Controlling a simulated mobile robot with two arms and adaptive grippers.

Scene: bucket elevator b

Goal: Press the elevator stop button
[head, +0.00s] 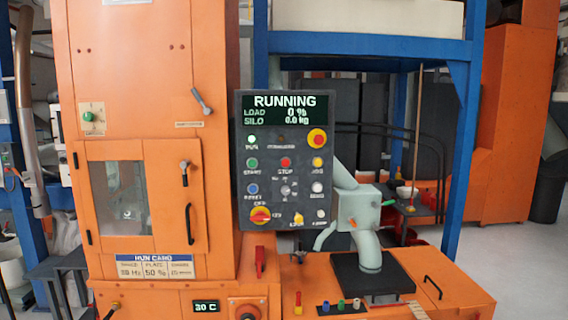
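The dark control panel (267,215) stands upright near the middle of the head view, facing me. The stop button (286,162) is a small red round button in its middle row, labelled STOP. A green START button (252,163) is to its left and a yellow button (318,162) to its right. A larger red button on a yellow ring (317,139) is just above the yellow one. The panel's display (284,109) reads RUNNING, load 0 %, silo 0.0 kg. A green lamp (252,139) shows under it. Neither gripper shows in the head view.
The orange elevator housing (150,55) with a windowed door (120,200) stands left of the panel. An orange base (430,290) with a black plate (372,279) and a pale green spout (369,250) juts out at lower right. A blue frame (458,150) rises behind.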

